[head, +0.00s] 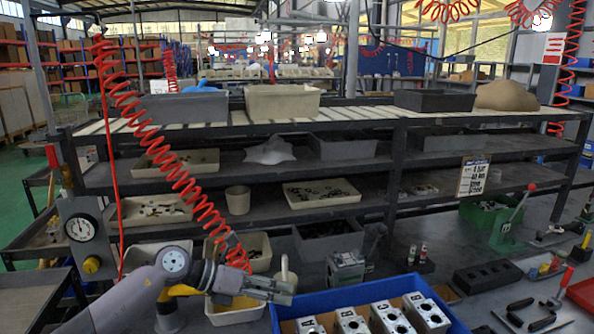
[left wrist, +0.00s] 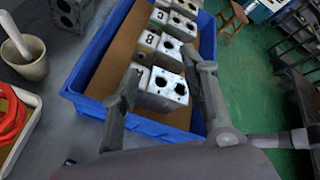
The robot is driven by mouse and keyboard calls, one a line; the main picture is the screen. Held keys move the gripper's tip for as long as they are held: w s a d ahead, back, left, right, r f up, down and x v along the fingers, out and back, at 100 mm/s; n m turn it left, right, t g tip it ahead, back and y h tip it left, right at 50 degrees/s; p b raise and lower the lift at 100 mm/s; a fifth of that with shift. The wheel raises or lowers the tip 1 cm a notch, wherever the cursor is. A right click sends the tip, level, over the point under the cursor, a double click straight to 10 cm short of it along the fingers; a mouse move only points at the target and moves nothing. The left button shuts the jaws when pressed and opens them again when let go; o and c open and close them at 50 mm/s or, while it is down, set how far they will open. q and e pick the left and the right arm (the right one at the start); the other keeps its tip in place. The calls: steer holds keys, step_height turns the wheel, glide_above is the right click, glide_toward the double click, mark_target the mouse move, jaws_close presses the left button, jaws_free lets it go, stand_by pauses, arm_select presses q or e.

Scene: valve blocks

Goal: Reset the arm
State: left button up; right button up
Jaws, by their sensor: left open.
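My left gripper (head: 285,291) reaches in from the left in the head view, near the left end of the blue bin (head: 345,294). The gripper is open, with its two fingers (left wrist: 162,62) spread in the left wrist view and nothing visibly held. Several metal valve blocks (head: 387,318) stand in a row in the bin. In the left wrist view the nearest valve block (left wrist: 167,88) appears between the fingers, beyond them; the exact gap cannot be told. My right gripper is not in view.
A cream mortar with a pestle (left wrist: 28,58) stands on the grey bench beside the bin. A shelf rack with trays and grey boxes (head: 344,147) rises behind. Red coiled hoses (head: 150,130) hang at the left.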

arm_select(q)
steer(key=s+d+r+n+t+h, duration=0.3)
steer(key=d+r+n+t+h, duration=0.2)
steer(key=r+n+t, duration=0.35)
steer(key=s+a+f+n+t+y, duration=0.25)
steer(key=a+f+n+y, duration=0.55)
steer(key=n, duration=0.5)
steer(key=s+a+f+n+t+y, duration=0.1)
steer(key=s+a+f+n+y, duration=0.2)
steer(key=a+f+n+y, duration=0.75)
steer(key=s+a+f+n+g+h, duration=0.1)
steer(key=s+f+n+g, duration=0.25)
steer(key=s, duration=0.55)
steer(key=s+f+n+g, duration=0.3)
steer(key=s+f+g, duration=0.1)
steer(key=s, duration=0.5)
steer(key=s+a+f+n+g+h, duration=0.1)
steer(key=s+f+n+g, duration=0.25)
steer(key=s, duration=0.65)
step_height(320, 180, down, 28)
steer(key=s+g, duration=0.2)
steer(key=s+a+f+m+g, duration=0.1)
steer(key=s+a+f, duration=0.2)
steer(key=s+f, duration=1.1)
steer(key=shift+s+f, duration=0.2)
steer(key=shift+s, duration=0.6)
